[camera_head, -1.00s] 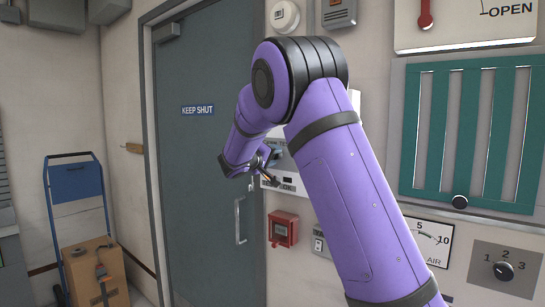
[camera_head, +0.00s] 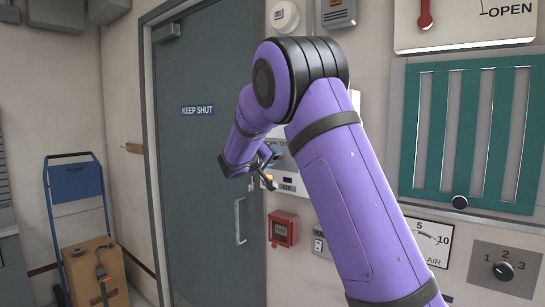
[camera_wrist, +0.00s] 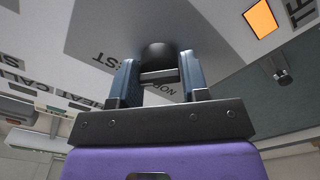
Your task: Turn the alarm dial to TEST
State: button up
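The black alarm dial (camera_wrist: 158,55) shows in the wrist view between the two blue fingers of my gripper (camera_wrist: 160,78). The fingers stand on either side of it and appear to touch it. A grey bar across the dial fills the gap between them. Part of the word TEST shows to the left of the dial, and part of NORMAL shows below it, partly hidden by the fingers. I cannot tell which mark the dial points at. In the head view my gripper (camera_head: 268,158) is at the white alarm panel (camera_head: 287,170), mostly hidden behind my purple arm.
An orange lamp (camera_wrist: 261,19) is on the panel. A red box (camera_head: 283,229) is below it. A grey door (camera_head: 205,130) marked KEEP SHUT is to the left. Green slats (camera_head: 475,130) and a numbered selector (camera_head: 503,270) are on the right wall. A blue hand truck (camera_head: 75,184) holds a box.

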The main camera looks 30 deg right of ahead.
jog(key=o, duration=0.3)
jog(key=shift+o, duration=0.2)
jog(key=shift+a, duration=0.15)
jog(key=v, duration=1)
jog(key=shift+a, duration=0.3)
jog(key=shift+s, duration=0.15)
